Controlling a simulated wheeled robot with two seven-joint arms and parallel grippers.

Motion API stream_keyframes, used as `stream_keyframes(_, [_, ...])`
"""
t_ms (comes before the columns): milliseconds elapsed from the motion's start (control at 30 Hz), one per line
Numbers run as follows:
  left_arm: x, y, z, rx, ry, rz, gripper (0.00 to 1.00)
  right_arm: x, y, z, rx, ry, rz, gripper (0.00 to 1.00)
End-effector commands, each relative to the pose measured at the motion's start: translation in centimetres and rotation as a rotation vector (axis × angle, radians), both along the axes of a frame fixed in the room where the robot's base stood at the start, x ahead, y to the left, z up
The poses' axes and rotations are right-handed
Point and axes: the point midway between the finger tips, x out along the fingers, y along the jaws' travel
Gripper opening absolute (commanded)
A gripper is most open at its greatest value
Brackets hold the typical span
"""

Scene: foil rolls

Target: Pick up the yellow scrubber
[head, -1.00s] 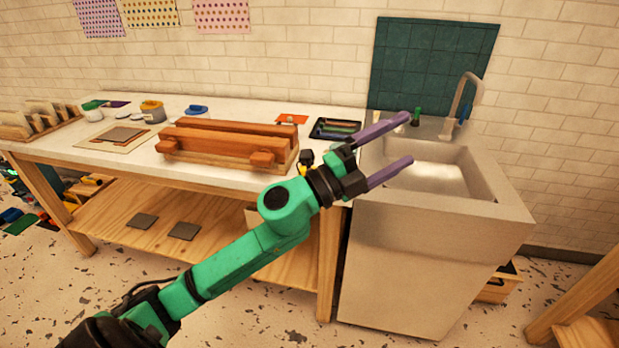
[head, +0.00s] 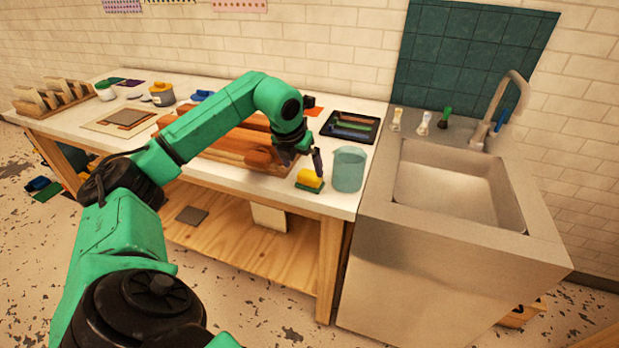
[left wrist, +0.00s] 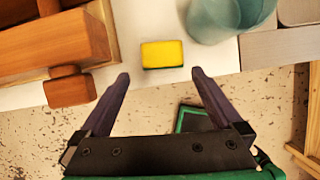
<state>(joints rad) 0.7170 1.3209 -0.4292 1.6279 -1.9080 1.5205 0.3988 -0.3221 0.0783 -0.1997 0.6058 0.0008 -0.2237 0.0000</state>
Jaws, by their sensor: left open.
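The yellow scrubber (head: 309,178) is a small block with a green underside, lying near the front edge of the white tabletop. In the left wrist view the scrubber (left wrist: 162,54) lies beyond my fingertips, roughly centred between their lines. My left gripper (head: 300,163) is above the table edge close to the scrubber, fingers pointing down. In the left wrist view my left gripper (left wrist: 160,76) is open with nothing between its fingers. My right gripper is in neither view.
A teal translucent beaker (head: 348,169) stands just right of the scrubber. A wooden press (head: 225,150) lies to its left, partly behind my arm. A black tray (head: 350,127) sits behind. The sink (head: 450,185) adjoins the table on the right.

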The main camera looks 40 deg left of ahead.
Motion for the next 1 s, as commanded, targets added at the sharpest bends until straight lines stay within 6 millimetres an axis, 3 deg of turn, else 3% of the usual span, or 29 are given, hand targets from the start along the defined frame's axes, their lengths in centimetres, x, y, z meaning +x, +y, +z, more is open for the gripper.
stream_keyframes(100, [0.6,0.0,-1.1,-0.003,0.001,-0.001,1.0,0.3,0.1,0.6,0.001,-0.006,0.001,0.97])
stream_keyframes(300, [2.2,0.3,-4.4,-0.005,0.001,-0.002,1.0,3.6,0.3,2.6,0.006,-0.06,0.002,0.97])
stream_keyframes(400, [2.6,0.4,-5.5,-0.002,-0.001,-0.002,1.0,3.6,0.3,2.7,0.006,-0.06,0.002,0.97])
stream_keyframes(567, [2.6,0.5,-5.7,-0.002,-0.001,-0.003,1.0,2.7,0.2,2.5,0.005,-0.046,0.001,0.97])
stream_keyframes(600, [2.6,0.5,-5.7,-0.002,-0.001,-0.003,0.96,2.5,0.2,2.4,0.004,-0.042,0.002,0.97])
stream_keyframes(700, [2.6,0.5,-5.7,-0.002,-0.001,-0.003,0.58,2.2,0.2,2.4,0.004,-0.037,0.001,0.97])
stream_keyframes(767, [2.6,0.5,-5.7,-0.002,-0.001,-0.003,0.38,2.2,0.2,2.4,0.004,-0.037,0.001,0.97])
stream_keyframes(1000, [2.6,0.5,-5.6,-0.001,-0.002,-0.003,0.38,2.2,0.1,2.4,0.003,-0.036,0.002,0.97])
